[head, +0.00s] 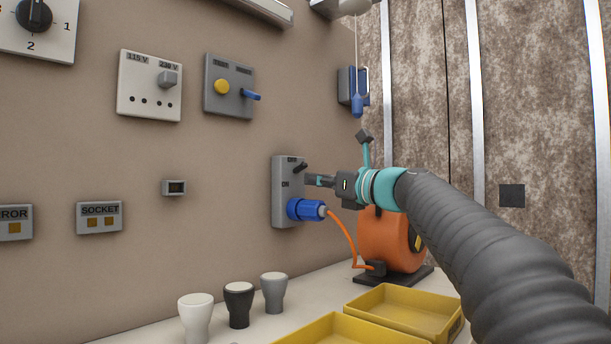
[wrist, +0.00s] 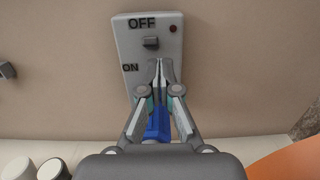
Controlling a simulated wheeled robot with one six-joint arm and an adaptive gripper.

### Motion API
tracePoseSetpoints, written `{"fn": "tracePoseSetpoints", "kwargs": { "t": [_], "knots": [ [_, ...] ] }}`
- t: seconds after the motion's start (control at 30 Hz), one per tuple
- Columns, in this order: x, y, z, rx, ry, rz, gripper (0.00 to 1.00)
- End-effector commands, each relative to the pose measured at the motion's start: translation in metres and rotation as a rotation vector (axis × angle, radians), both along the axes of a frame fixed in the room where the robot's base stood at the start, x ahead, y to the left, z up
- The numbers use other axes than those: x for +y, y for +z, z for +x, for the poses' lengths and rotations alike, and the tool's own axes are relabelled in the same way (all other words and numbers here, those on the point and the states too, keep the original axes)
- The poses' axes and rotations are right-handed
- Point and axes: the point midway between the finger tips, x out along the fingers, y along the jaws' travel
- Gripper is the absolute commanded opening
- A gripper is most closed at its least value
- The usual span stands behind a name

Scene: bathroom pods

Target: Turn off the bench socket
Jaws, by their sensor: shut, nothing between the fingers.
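The bench socket is a grey wall box (head: 280,206) with OFF above ON, and it also shows in the wrist view (wrist: 128,52). Its dark switch lever (head: 299,168) tilts upward; in the wrist view the lever (wrist: 151,43) sits just under the OFF label. A small dark red lamp (wrist: 173,28) beside OFF looks unlit. A blue plug (head: 307,210) sits in the socket's lower part, partly hidden behind my fingers in the wrist view. My gripper (head: 309,180) is shut and empty, its tips (wrist: 159,62) just below the lever, near ON. I cannot tell whether they touch the box.
An orange cable (head: 345,236) runs from the plug to an orange reel (head: 384,238) close under my arm. Yellow trays (head: 412,310) and several cups (head: 239,304) stand on the bench. A grey panel with a blue lever (head: 229,86) hangs up left. The wall around the socket is clear.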

Motion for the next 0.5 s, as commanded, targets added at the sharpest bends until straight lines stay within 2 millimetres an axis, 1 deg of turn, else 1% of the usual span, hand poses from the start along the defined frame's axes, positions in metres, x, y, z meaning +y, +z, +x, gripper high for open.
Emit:
{"fn": "tracePoseSetpoints", "kwargs": {
  "t": [0.07,0.17,0.5],
  "knots": [
    [0.001,0.005,-0.003,-0.003,0.004,0.0,0.0],
    [-0.004,0.014,-0.006,-0.003,0.003,0.0,0.0],
    [-0.031,0.058,-0.026,-0.003,0.009,0.0,0.0]
  ]
}}
